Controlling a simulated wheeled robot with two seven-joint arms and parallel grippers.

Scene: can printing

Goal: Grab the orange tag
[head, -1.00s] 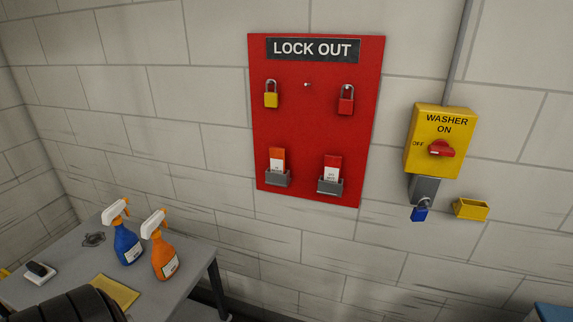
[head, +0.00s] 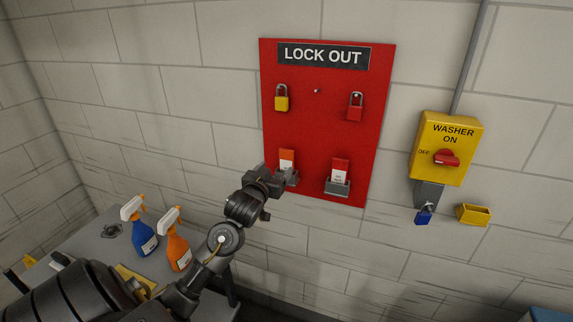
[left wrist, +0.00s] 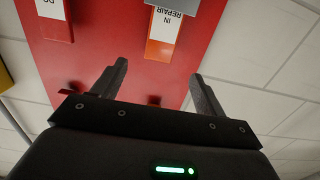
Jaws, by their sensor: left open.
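The orange tag (head: 287,157) stands upright in the left grey holder low on the red lockout board (head: 318,125). In the left wrist view the orange and white tag (left wrist: 161,46), marked "IN REPAIR", shows upside down just beyond the fingertips. My left gripper (head: 286,181) is in front of the left holder and covers part of it. In the left wrist view its two fingers (left wrist: 159,70) are apart with nothing between them. The tag lies roughly in line with the gap. My right gripper is in neither view.
A red tag (head: 340,166) stands in the right holder. A yellow padlock (head: 282,103) and a red padlock (head: 355,112) hang above. The yellow washer switch (head: 445,148) is to the right. Blue (head: 143,238) and orange (head: 178,253) spray bottles stand on the table below left.

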